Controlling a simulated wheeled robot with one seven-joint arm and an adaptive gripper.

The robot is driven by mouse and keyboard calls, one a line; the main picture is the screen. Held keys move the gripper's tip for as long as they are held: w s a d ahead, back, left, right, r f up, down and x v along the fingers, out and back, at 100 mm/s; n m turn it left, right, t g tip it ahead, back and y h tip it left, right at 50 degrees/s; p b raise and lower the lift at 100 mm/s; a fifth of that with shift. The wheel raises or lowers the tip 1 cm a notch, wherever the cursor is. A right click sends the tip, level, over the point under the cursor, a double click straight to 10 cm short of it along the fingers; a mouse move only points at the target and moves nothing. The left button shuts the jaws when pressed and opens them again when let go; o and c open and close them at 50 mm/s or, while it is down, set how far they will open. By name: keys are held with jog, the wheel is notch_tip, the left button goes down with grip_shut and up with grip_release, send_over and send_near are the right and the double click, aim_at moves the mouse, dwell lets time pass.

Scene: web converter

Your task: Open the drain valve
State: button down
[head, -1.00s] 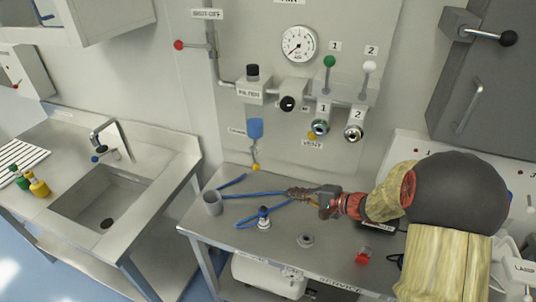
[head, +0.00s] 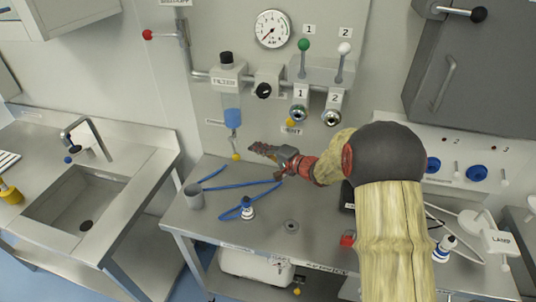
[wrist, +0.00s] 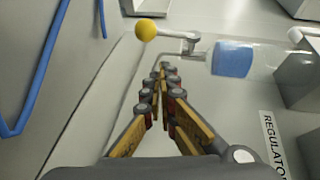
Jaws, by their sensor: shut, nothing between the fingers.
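The drain valve's yellow ball knob (head: 236,157) hangs at the end of a thin grey lever below the blue filter bowl (head: 232,116) on the back panel. In the wrist view the yellow knob (wrist: 146,30) and its lever (wrist: 173,37) lie beyond my fingertips, with the knob up and to the left. The blue bowl (wrist: 233,58) is to the right there. My gripper (head: 254,148) is shut and empty, pointing left just right of the knob in the head view. Its fingertips (wrist: 167,68) appear apart from the knob; exact depth is hard to tell.
A regulator (head: 266,88) and levers stand above my gripper. Another yellow knob (head: 296,292) shows under the bench. A sink (head: 75,195) is left.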

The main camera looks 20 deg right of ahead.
aim_at(234, 150)
jog(key=shift+w+a+f, duration=0.15)
jog(key=shift+a, duration=0.5)
jog(key=shift+w+a+f, duration=0.1)
jog(key=shift+w+a, duration=0.05)
jog(key=shift+a, duration=0.45)
jog(key=shift+w+a+f, duration=0.15)
jog(key=shift+a, duration=0.5)
jog(key=shift+f+b, duration=0.1)
jog(key=shift+b, duration=0.4)
jog(key=f+t+b, duration=0.1)
jog(key=b, duration=0.4)
jog(key=a+m+t+y+b, duration=0.1)
jog(key=b, duration=0.4)
jog(key=shift+w+f, duration=0.35)
jog(key=shift+w, duration=0.05)
jog(key=shift+a, duration=0.15)
